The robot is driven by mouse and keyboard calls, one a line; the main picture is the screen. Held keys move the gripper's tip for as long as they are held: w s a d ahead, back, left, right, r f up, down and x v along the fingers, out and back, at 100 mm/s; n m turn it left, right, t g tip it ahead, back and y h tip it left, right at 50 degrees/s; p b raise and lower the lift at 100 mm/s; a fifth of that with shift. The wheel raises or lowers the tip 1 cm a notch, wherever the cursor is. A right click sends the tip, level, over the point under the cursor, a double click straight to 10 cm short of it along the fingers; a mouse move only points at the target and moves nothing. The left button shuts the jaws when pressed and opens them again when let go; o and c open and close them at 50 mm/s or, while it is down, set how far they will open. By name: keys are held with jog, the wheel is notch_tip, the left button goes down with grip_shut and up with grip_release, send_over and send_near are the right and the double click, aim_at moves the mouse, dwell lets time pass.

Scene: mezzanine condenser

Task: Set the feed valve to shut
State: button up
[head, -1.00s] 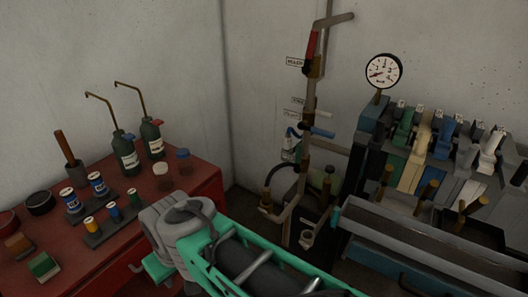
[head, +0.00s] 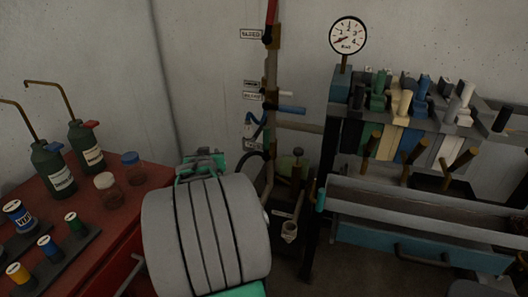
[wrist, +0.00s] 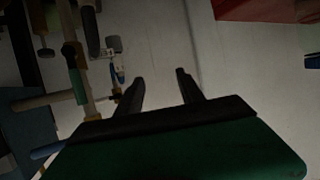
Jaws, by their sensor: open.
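An upright pipe (head: 271,70) with several valve levers stands against the back wall. Its top lever is red (head: 270,12) and points up along the pipe, its upper end cut off by the frame. Lower down, a blue lever (head: 292,109) sticks out to the right. The wall labels are too small to read surely, so I cannot tell which lever is the feed valve. My gripper (wrist: 160,88) is open in the wrist view, with nothing between its fingers. The pipe (wrist: 87,60) stands left of the fingers there, apart from them. The fingertips are hidden in the head view.
A pressure gauge (head: 348,35) and a rack of coloured levers (head: 402,105) stand to the right, above a blue bench (head: 420,245). A red cabinet (head: 100,215) with bottles, jars and spools is at the left. Bare wall lies between the cabinet and the pipe.

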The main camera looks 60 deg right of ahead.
aim_at(266, 137)
jog(key=s+d+f+m+g+h+b, duration=0.25)
jog(key=s+d+h, duration=0.35)
jog(key=s+d, duration=0.75)
jog(key=shift+m, duration=0.45)
jog(key=x, duration=0.8)
jog(key=shift+w+d+r+p, duration=0.3)
jog(key=shift+r+p, duration=0.05)
jog(key=shift+c, duration=0.5)
grip_shut()
